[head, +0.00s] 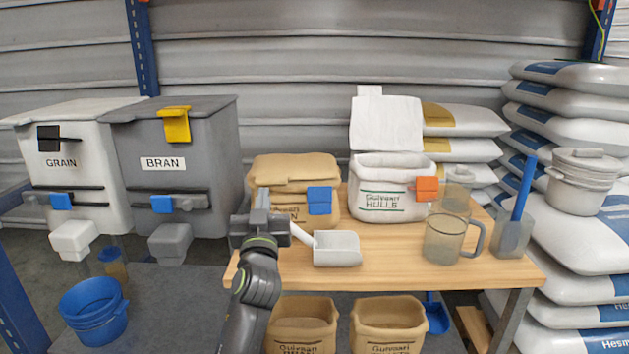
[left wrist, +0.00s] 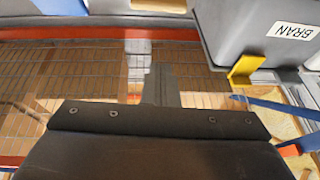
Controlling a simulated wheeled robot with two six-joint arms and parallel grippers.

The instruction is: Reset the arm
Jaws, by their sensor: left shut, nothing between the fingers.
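My left arm comes up from the bottom of the head view. Its gripper (head: 262,200) is raised at the left end of the wooden table, in front of the tan sack (head: 292,170). Its fingers are shut with nothing between them, and they also show in the left wrist view (left wrist: 160,85). A white scoop (head: 337,248) lies on the table just right of the gripper, its handle pointing left toward it; whether they touch is hard to tell. My right arm and gripper are not in view.
The grey BRAN bin (head: 185,130) and white GRAIN bin (head: 70,150) stand left. The wooden table (head: 400,265) holds a white HULLS sack (head: 392,195), a clear jug (head: 445,240) and a blue-handled tool (head: 522,195). Blue buckets (head: 92,310) stand lower left. Stacked bags (head: 570,75) fill the right.

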